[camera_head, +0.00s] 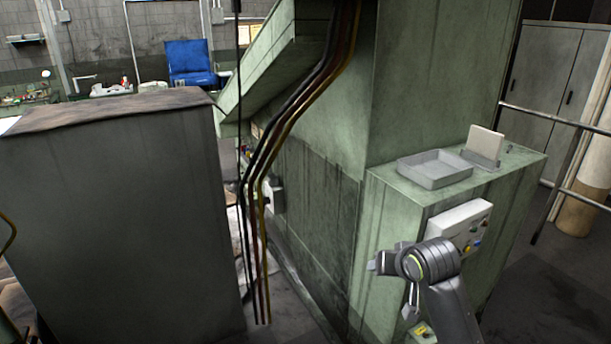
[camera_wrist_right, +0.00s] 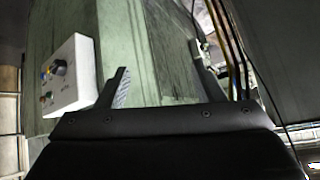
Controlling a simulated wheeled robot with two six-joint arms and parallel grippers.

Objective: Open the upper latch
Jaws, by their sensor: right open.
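I cannot make out the upper latch for certain in either view. The green machine body (camera_head: 310,190) stands in the middle of the head view, with a lower green cabinet (camera_head: 400,220) on its right. My right gripper (camera_head: 380,261) is in front of this cabinet, left of the control box, and points left. In the right wrist view its two fingers (camera_wrist_right: 165,84) are spread wide with nothing between them; green machine surface shows beyond. I cannot tell how far the fingers are from it. My left gripper is not in view.
A white control box (camera_head: 461,228) with knobs is on the cabinet front; it also shows in the right wrist view (camera_wrist_right: 70,76). A grey tray (camera_head: 434,183) sits on top. Hanging cables (camera_head: 262,170) run down the machine. A large grey block (camera_head: 110,220) stands left.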

